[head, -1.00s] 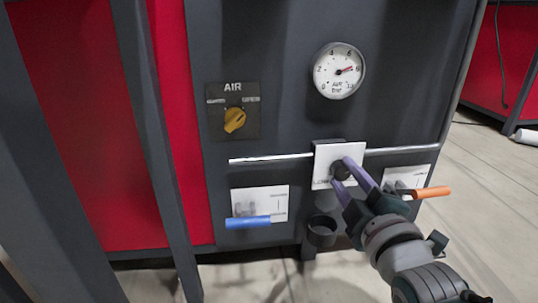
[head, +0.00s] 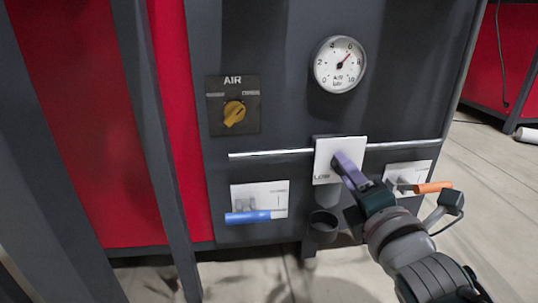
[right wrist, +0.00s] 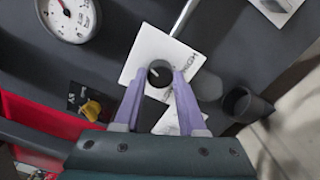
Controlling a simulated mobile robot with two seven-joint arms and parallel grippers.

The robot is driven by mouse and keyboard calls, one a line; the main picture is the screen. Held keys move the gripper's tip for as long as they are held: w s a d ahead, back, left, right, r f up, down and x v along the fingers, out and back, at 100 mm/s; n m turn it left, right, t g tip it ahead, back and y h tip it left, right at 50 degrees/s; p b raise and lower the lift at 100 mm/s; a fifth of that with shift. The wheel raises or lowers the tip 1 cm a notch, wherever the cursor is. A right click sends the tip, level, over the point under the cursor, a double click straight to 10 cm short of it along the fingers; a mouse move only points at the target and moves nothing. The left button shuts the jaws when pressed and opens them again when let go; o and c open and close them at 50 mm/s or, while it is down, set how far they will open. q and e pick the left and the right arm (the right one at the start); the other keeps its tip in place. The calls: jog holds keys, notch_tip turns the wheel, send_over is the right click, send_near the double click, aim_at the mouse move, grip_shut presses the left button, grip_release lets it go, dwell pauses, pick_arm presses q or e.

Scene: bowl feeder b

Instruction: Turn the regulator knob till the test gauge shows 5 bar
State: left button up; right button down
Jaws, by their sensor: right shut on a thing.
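The test gauge (head: 340,66) is a round white dial high on the dark panel, marked in bar; its red needle points up and right, a little past 6. The black regulator knob (right wrist: 160,74) sits on a white plate (head: 324,172) below the gauge. My right gripper (right wrist: 164,76) is shut on the knob, one purple finger on each side, and a light mark shows on the knob's face. In the head view the right gripper (head: 346,160) hides most of the knob. My left gripper is not in view.
A yellow AIR selector (head: 234,112) is at upper left of the panel. A blue-handled valve (head: 248,217) is at lower left, an orange-handled one (head: 432,187) at lower right, near my right arm. A dark cup (head: 323,224) hangs below the plate. A pipe crosses the panel.

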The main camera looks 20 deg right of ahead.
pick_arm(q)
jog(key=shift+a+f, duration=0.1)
pick_arm(e)
jog(key=shift+n, duration=0.3)
jog(key=shift+c, duration=2.4)
grip_release()
